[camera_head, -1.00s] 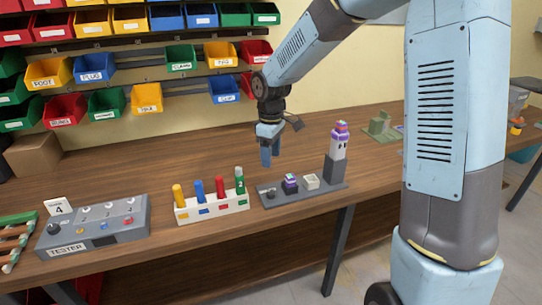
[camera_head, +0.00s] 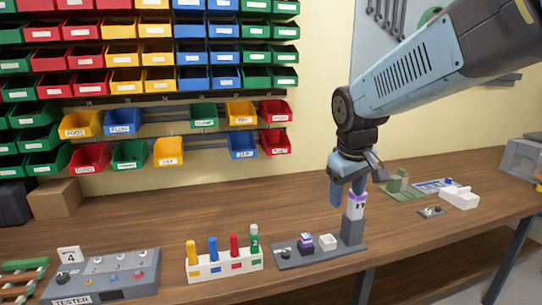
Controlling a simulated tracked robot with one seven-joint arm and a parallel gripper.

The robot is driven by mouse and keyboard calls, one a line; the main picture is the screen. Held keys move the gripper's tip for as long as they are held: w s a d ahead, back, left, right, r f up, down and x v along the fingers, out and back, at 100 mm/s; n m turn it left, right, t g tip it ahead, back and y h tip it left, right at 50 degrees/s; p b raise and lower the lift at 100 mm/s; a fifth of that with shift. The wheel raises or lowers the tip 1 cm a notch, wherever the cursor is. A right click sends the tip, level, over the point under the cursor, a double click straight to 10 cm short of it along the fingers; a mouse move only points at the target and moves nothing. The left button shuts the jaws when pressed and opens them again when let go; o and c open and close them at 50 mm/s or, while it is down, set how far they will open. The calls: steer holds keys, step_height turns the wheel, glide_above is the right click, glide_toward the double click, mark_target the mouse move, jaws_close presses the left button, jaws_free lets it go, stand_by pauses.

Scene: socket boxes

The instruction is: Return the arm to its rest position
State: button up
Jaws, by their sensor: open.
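My gripper (camera_head: 337,200) hangs from my light blue arm, pointing down above the back of the workbench (camera_head: 180,212). Its fingers appear empty, but the gap between them is hard to see from this side. In the picture it overlaps the left edge of a grey post with a white and purple piece on top (camera_head: 356,206). I cannot tell how far apart they are in depth. The post stands on the right end of a grey socket base (camera_head: 300,258), which also bears a purple-topped piece (camera_head: 306,241) and a white box (camera_head: 327,242).
A white rack (camera_head: 225,268) with several coloured pegs and a grey tester box (camera_head: 105,277) stand to the left. A cardboard box (camera_head: 55,199) is at the back left. Coloured bins (camera_head: 241,145) hang on the wall. White and green items lie at right. The mid-left bench is clear.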

steer(key=s+d+r+m+t, duration=0.2)
steer(key=s+d+m, duration=0.3)
steer(key=s, duration=0.8)
steer(key=shift+d+r+y, duration=0.4)
steer(key=shift+d+r, duration=0.25)
steer(key=shift+s, duration=0.1)
